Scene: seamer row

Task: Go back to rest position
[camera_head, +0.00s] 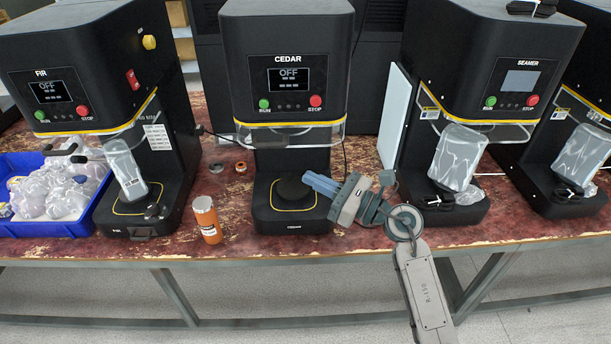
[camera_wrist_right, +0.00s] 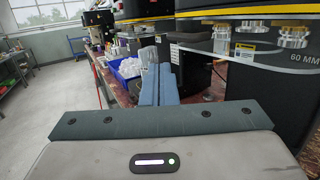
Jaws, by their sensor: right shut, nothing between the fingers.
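My right gripper (camera_head: 322,184) reaches in from the lower right in the head view. Its blue fingers are shut with nothing between them. The fingertips are close to the black round pad (camera_head: 291,189) on the base of the CEDAR machine (camera_head: 287,65); I cannot tell whether they touch it. In the right wrist view the two fingers (camera_wrist_right: 159,85) lie together. My left gripper is not in view.
An orange cylinder (camera_head: 207,220) stands left of CEDAR's base. The FIR machine (camera_head: 85,60) and a blue bin (camera_head: 45,230) of wrapped items are at left. The SEAMER machine (camera_head: 487,60) is at right. The table's front edge (camera_head: 330,250) lies under my right arm.

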